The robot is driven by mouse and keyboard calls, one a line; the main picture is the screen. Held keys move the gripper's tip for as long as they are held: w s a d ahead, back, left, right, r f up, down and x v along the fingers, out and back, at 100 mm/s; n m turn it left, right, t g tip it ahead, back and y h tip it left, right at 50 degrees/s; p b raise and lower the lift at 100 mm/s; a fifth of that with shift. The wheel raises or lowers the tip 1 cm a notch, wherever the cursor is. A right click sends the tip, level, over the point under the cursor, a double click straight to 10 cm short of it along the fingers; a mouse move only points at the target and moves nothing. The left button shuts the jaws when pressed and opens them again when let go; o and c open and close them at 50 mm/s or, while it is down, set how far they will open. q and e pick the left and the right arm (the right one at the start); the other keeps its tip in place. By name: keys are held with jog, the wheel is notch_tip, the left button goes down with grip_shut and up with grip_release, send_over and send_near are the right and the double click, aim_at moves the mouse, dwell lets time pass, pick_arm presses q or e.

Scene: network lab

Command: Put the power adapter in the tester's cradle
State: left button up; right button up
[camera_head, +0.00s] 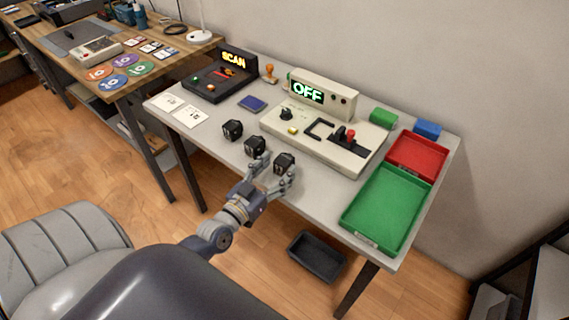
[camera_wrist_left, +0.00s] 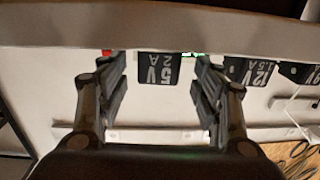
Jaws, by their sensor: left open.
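Three black power adapters stand in a row near the table's front edge: a left one (camera_head: 232,130), a middle one (camera_head: 255,146) and a right one (camera_head: 284,162). My left gripper (camera_head: 277,173) is open around the right one, with a finger on each side. In the left wrist view this adapter (camera_wrist_left: 158,68) reads "5V 2A" upside down, between the open fingertips (camera_wrist_left: 156,78) with gaps beside it. The other adapters show "12V" labels there. The beige tester (camera_head: 340,150) shows "OFF"; its black-framed cradle (camera_head: 320,128) looks empty. My right gripper is out of view.
A green tray (camera_head: 385,210) and red tray (camera_head: 418,157) fill the table's right end. A black SCAN device (camera_head: 222,80) stands at the back left. A red-knobbed lever (camera_head: 350,134) stands beside the cradle. A dark bin (camera_head: 317,257) is on the floor.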

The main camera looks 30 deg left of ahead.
aim_at(285, 158)
pick_arm(q)
jog(key=w, duration=0.4)
jog(key=shift+w+d, duration=0.1)
jog(key=shift+w, duration=0.05)
jog(key=c, duration=1.4)
jog(key=shift+o, duration=0.2)
jog(key=shift+r, duration=0.15)
jog(key=shift+r+p, duration=0.35)
jog(key=shift+r, duration=0.15)
notch_tip(285, 158, up, 2)
jog(key=shift+r+p, duration=0.15)
jog(key=shift+p, duration=0.15)
jog(key=s+d+r, duration=0.1)
jog(key=s+d, duration=0.7)
jog(key=s, duration=0.5)
jog(key=s+d+r, duration=0.3)
jog(key=d+r, duration=0.2)
jog(key=r, duration=0.3)
jog(key=shift+d+r, duration=0.15)
jog(key=shift+d, duration=0.05)
